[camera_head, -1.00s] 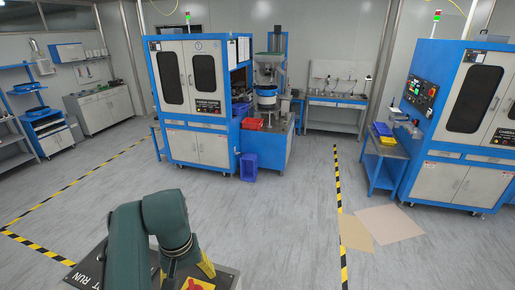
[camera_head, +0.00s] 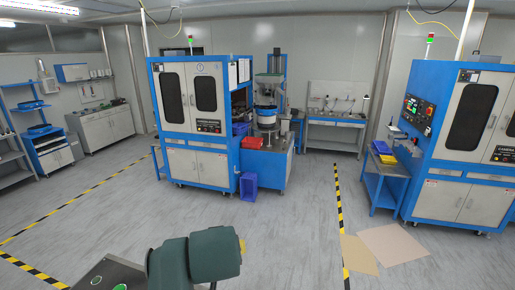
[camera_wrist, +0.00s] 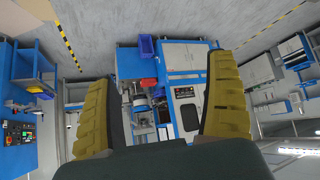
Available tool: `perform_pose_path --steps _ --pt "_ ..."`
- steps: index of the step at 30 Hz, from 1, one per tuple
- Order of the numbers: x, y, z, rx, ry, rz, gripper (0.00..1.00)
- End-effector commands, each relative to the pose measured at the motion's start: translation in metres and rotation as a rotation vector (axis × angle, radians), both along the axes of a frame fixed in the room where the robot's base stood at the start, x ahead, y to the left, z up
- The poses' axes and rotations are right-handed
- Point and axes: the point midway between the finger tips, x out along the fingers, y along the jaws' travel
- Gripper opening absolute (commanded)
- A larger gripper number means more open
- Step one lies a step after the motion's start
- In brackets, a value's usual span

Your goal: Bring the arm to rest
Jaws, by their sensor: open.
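My gripper (camera_wrist: 160,115) shows in the wrist view with its two yellow ribbed fingers wide apart. Nothing is between them except the distant room. In the head view my green arm is folded low at the bottom centre. Only a small yellow bit of the gripper shows behind the arm there, and the rest is hidden.
A blue and white machine cabinet (camera_head: 190,110) stands ahead, with a blue bin (camera_head: 248,186) on the floor beside it. A second cabinet (camera_head: 470,130) and a small blue table (camera_head: 385,170) stand at right. Tan sheets (camera_head: 393,244) lie on the floor. The floor between is clear.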

Motion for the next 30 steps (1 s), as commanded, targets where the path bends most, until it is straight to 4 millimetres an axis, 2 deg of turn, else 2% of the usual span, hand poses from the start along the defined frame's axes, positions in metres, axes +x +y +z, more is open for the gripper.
perform_pose_path --steps 1,4,7,11,12,15,19,21,26,27,30 --pt "-0.001 -0.018 0.015 0.024 -0.107 -0.027 0.87" --pt "-0.012 -0.05 0.055 0.065 -0.324 -0.074 0.87" --pt "-0.04 -0.083 0.099 0.096 -0.544 -0.119 0.87" --pt "-0.102 -0.122 0.158 0.121 -0.829 -0.172 0.87" --pt "-0.125 -0.132 0.174 0.126 -0.91 -0.186 0.87" --pt "-0.176 -0.15 0.207 0.132 -1.073 -0.21 0.87" --pt "-0.213 -0.159 0.228 0.134 -1.18 -0.223 0.87" --pt "-0.219 -0.16 0.232 0.134 -1.199 -0.225 0.87" --pt "-0.219 -0.16 0.233 0.135 -1.201 -0.225 0.87" --pt "-0.219 -0.16 0.233 0.135 -1.2 -0.225 0.84" --pt "-0.219 -0.16 0.233 0.135 -1.199 -0.224 0.65"
